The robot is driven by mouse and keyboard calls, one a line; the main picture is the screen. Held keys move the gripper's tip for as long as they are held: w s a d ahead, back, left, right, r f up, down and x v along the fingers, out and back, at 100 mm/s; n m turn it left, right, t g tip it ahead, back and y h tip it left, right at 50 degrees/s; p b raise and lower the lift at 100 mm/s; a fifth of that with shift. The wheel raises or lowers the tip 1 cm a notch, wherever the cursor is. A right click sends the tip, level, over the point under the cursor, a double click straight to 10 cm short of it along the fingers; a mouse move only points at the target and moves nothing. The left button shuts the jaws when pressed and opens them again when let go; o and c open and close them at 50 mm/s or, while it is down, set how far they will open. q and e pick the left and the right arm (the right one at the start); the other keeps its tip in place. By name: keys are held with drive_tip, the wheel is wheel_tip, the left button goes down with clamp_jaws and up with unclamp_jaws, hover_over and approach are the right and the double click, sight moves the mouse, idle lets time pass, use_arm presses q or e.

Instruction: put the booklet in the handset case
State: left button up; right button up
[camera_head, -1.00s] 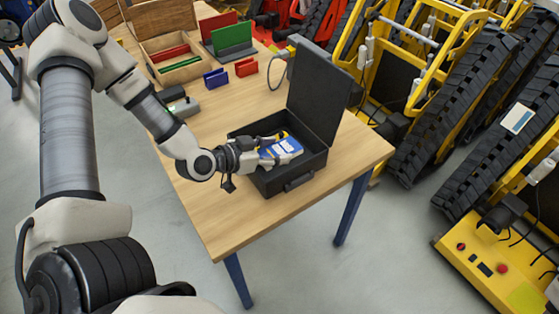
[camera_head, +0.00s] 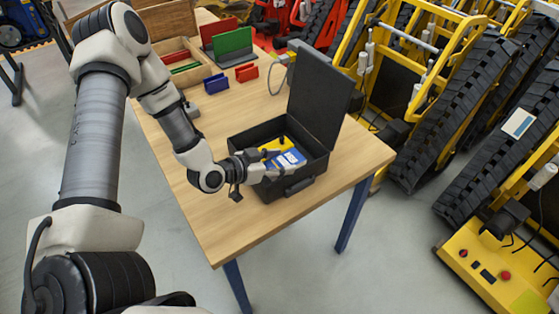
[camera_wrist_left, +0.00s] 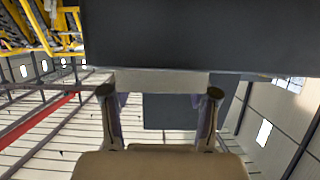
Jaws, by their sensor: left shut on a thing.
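The black handset case (camera_head: 237,140) stands open on the table, its lid (camera_head: 318,97) upright at the back. A yellow handset (camera_head: 278,144) with dark parts lies inside. The blue booklet (camera_head: 288,159), with a white label, is in or just above the case's front half, tilted. I cannot tell whether it touches the case floor. My left gripper (camera_head: 272,167) reaches in over the case's front-left side and is shut on the booklet's near edge. In the left wrist view a pale strip shows between the fingers (camera_wrist_left: 160,95), and a dark panel fills the top.
Blue (camera_head: 216,83) and red (camera_head: 246,72) holders, a green divider (camera_head: 232,42) and a wooden tray (camera_head: 190,72) stand further back on the wooden table (camera_head: 212,228). Yellow tracked carriers (camera_head: 500,260) stand to the right. The table's front is clear.

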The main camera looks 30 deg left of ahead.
use_arm(q)
drive_tip(key=o, duration=1.2)
drive_tip(key=shift+r, duration=0.1)
